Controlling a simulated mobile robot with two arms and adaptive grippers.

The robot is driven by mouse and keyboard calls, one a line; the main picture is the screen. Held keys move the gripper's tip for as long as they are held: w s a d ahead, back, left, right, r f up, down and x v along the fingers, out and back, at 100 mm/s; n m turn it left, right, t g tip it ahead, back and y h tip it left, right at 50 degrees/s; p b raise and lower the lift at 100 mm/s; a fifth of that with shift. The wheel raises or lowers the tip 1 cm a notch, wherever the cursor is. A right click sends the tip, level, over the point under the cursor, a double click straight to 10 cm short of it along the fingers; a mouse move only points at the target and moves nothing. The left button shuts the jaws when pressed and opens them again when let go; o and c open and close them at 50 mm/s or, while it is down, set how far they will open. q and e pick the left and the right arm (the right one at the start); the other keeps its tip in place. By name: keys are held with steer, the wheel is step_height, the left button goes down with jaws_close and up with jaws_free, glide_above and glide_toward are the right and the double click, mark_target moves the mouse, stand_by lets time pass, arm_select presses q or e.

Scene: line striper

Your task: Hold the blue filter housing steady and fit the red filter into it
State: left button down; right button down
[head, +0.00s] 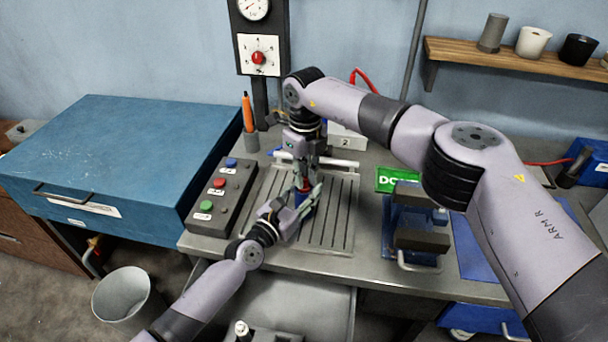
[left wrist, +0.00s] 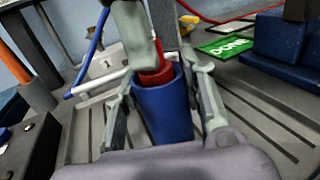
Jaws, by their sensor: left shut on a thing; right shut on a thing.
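The blue filter housing (left wrist: 163,112) is an open-topped blue cup standing on the slotted grey plate (head: 340,215); in the head view a small part of the housing (head: 301,199) shows between the grippers. My left gripper (head: 303,203) is shut on the housing, with one finger on each side in the left wrist view. The red filter (left wrist: 156,75) is at the housing's mouth, its lower end hidden behind the near rim. How deep it sits cannot be told. My right gripper (head: 303,182) comes down from above and is shut on the red filter.
A button box (head: 222,195) and a large blue case (head: 120,160) stand to the left. A green DONE sign (head: 397,180) and a blue clamp-like fixture (head: 415,225) are to the right. An orange tool (head: 247,112) stands upright behind. The plate's right part is clear.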

steer(key=shift+f, duration=0.35)
stand_by(0.4)
steer(key=shift+r, duration=0.3)
steer(key=c, duration=1.5)
jaws_free()
steer(key=o, duration=0.3)
steer(key=shift+o, duration=0.2)
steer(key=shift+r, duration=3.55)
